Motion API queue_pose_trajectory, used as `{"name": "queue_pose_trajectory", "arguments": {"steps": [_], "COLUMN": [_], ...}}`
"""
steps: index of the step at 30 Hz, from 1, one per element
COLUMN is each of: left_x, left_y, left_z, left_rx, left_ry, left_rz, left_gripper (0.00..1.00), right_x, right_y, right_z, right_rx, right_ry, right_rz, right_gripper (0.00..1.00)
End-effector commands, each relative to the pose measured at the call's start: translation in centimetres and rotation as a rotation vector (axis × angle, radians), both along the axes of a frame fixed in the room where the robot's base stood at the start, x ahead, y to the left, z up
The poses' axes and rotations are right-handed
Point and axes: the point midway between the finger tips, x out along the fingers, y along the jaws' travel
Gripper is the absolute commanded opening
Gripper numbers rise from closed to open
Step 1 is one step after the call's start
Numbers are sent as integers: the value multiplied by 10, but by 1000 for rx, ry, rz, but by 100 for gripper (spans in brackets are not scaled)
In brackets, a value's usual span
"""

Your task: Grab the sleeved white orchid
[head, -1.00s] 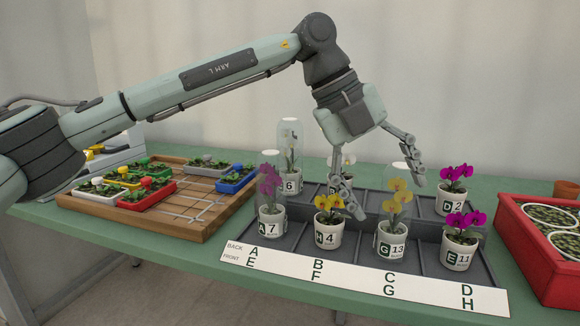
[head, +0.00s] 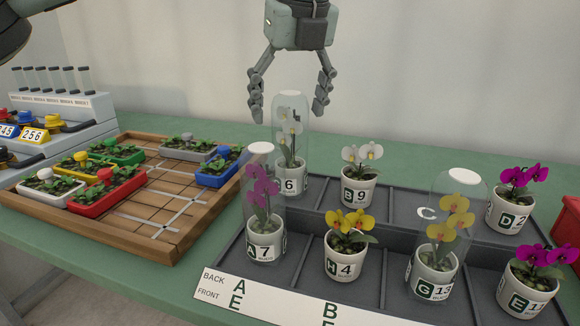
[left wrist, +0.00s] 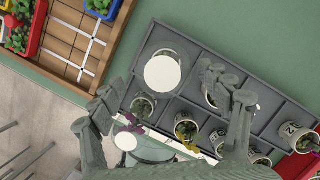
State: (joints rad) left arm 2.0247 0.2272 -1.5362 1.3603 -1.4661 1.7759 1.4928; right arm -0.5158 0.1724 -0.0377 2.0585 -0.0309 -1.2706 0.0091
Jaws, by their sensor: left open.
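The sleeved white orchid (head: 289,130) stands upright in white pot 6 at the back left of the grey tray (head: 385,215), inside a clear sleeve with a white cap. Its cap (left wrist: 162,73) is a large white disc in the left wrist view. My left gripper (head: 289,114) is open and empty, fingers pointing down, one on either side of the sleeve's top in the head view. In the left wrist view its fingers (left wrist: 162,84) also lie to either side of the cap. I cannot tell whether they touch the sleeve. My right gripper is not in view.
An unsleeved white orchid (head: 359,175) in pot 9 stands just right. A sleeved purple orchid (head: 264,205) stands in front, near an unsleeved yellow one (head: 347,240). A sleeved yellow orchid (head: 443,235) stands right. A wooden tray (head: 165,225) of seedlings lies left.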

Motion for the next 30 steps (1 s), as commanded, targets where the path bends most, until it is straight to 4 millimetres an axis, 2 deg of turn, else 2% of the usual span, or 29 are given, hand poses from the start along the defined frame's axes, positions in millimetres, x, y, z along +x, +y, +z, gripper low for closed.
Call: {"name": "queue_pose_trajectory", "arguments": {"steps": [5,9,18,30], "left_x": [18,22,23,23], "left_y": [1,3,3,3], "left_z": [-20,-37,-41,-41], "left_rx": [0,0,-2,-2], "left_ry": [2,1,-1,-1], "left_rz": [0,-1,-1,-1], "left_gripper": [77,77,76,26], "right_x": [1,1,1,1], "right_y": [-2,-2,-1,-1], "right_z": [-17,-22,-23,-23], "right_rx": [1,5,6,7], "right_ry": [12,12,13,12], "right_rz": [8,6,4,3], "right_gripper": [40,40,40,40]}}
